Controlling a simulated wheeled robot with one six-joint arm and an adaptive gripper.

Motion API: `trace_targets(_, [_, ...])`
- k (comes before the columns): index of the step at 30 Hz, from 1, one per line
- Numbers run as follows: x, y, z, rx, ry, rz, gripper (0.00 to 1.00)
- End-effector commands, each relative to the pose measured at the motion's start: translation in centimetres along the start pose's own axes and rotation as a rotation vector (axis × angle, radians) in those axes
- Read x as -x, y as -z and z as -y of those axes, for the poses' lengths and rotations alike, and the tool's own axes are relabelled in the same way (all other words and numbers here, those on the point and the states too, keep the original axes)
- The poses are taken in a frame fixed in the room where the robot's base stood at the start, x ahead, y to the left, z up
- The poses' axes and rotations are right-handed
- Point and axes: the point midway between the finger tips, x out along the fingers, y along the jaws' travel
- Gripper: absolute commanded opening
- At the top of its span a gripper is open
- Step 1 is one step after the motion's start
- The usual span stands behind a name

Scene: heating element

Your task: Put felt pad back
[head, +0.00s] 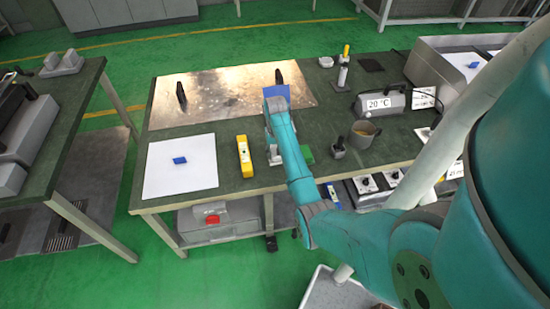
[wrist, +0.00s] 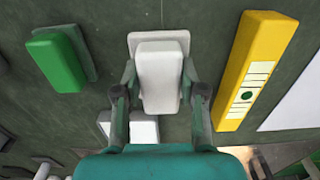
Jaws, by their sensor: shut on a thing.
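My gripper (wrist: 160,88) points down over the green bench top and is shut on a white block, which I take to be the felt pad (wrist: 160,75). Its fingers press on both long sides. A thin pale plate (wrist: 136,40) shows around the block's far end; I cannot tell whether the block touches it. In the head view, my gripper (head: 273,142) is near the bench's front edge, and my arm hides part of the spot. A little of the white pad (head: 273,158) shows there.
A yellow bar (head: 244,157) lies left of my gripper and a green block (wrist: 58,62) lies on the other side. A white sheet with a blue block (head: 180,160) is further left. A cup (head: 362,134) and a 20 °C device (head: 382,102) stand right. A metal plate (head: 225,95) lies behind.

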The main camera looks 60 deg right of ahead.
Motion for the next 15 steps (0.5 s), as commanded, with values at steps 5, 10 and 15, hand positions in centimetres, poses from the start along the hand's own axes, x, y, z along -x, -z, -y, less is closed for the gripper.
trace_targets(5, [-2.1,-0.1,0.0,0.0,0.0,0.003,0.08])
trace_targets(10, [-3.5,0.0,0.0,0.0,0.0,0.0,0.08])
trace_targets(15, [-3.5,0.0,0.0,0.0,0.0,0.0,0.08])
